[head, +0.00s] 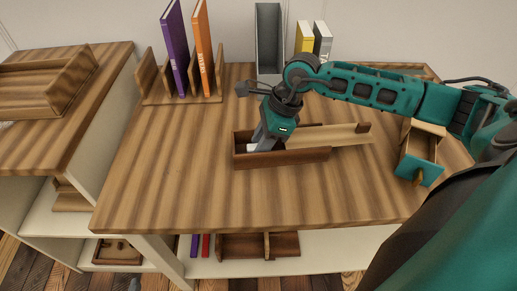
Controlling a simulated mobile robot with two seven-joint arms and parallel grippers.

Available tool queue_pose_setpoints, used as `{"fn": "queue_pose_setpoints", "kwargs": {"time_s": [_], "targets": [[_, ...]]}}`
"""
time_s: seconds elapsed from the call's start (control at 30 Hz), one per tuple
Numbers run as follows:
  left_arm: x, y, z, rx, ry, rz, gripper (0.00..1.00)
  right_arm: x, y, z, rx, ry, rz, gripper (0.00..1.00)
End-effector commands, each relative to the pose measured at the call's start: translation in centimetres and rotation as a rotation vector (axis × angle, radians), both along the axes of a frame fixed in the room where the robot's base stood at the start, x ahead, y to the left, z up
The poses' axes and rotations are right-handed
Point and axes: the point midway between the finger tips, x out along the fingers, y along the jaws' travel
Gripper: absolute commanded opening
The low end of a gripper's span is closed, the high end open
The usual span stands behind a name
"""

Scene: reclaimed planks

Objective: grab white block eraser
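A long wooden box (300,157) with a sliding lid (325,136) stands mid-table. The lid is drawn to the right, leaving the box's left end open. A small white thing (253,148), which looks like the white block eraser, shows in that open end, partly hidden by my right gripper. My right gripper (262,145) points down into the opening, with its fingertips at or beside the white thing. Its fingers are too hidden to tell whether they are open or shut on it. My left gripper is out of view.
A wooden rack (155,85) with a purple book (176,47) and an orange book (203,48) stands back left. A grey file holder (268,38) is at the back. A small wooden box with a teal front (420,168) stands right. The table's front left is clear.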

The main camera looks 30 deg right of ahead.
Motion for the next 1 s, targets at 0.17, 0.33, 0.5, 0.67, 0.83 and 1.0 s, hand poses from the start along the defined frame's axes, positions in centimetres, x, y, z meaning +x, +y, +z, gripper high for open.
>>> {"fn": "queue_pose_setpoints", "kwargs": {"time_s": [0.17,0.33,0.5,0.67,0.83,1.0], "targets": [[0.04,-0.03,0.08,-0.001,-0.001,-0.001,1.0,0.05,0.05,-0.21,0.0,-0.001,0.0,0.32],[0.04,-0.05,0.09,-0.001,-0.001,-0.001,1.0,0.03,0.04,-0.19,0.0,0.0,0.0,0.22],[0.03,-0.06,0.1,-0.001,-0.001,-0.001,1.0,0.03,0.04,-0.16,0.0,0.0,0.0,0.06],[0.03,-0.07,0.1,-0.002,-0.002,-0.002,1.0,0.04,0.04,-0.15,0.0,0.0,0.0,0.0],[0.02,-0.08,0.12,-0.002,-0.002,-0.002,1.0,0.04,0.04,-0.11,0.0,-0.001,0.0,0.0],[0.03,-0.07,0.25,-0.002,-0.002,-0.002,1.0,0.1,0.04,0.73,0.0,-0.002,0.0,0.0]]}}
